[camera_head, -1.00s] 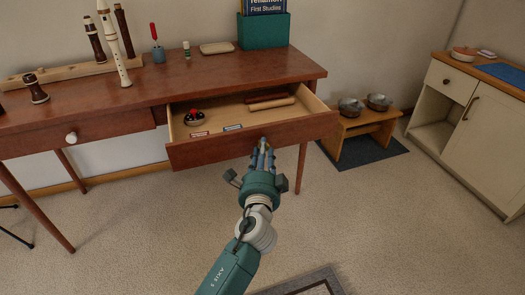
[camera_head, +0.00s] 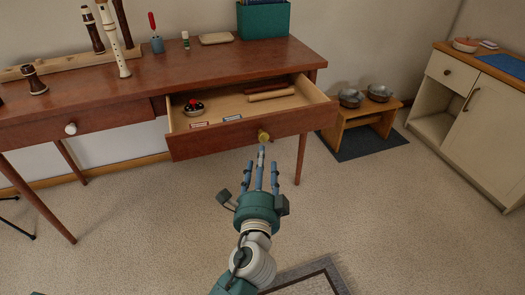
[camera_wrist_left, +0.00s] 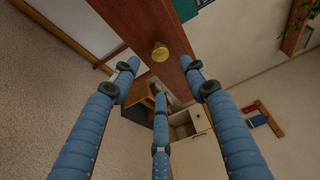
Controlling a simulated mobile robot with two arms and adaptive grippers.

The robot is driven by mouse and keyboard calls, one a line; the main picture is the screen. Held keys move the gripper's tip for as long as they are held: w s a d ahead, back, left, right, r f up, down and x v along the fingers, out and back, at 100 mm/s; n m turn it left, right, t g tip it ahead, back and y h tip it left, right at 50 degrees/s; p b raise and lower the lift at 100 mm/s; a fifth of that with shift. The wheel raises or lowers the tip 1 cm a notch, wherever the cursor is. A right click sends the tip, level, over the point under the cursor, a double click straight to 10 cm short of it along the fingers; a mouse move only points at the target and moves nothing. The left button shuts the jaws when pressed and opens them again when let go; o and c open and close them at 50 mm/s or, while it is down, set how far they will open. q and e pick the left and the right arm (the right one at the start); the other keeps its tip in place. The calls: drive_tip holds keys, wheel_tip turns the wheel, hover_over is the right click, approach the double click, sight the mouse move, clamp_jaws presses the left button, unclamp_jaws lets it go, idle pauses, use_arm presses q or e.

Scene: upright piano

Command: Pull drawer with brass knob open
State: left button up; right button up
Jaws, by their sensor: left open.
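The drawer (camera_head: 215,143) in the right part of the brown desk stands pulled out, with its inside showing. Its round brass knob (camera_head: 263,136) is on the front panel and also shows in the left wrist view (camera_wrist_left: 160,52). My left gripper (camera_head: 260,165) is open, with its fingers spread just in front of and below the knob, apart from it. In the left wrist view the fingers (camera_wrist_left: 160,85) hold nothing, and the knob is beyond them. My right gripper is not in view.
The open drawer holds a dark round object with red (camera_head: 194,107), small labels and wooden rods (camera_head: 270,92). A left drawer with a white knob (camera_head: 70,129) is shut. A low bench with metal bowls (camera_head: 365,110) and a cream cabinet (camera_head: 455,120) stand right.

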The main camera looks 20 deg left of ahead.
use_arm(q)
drive_tip(key=shift+v, duration=1.45)
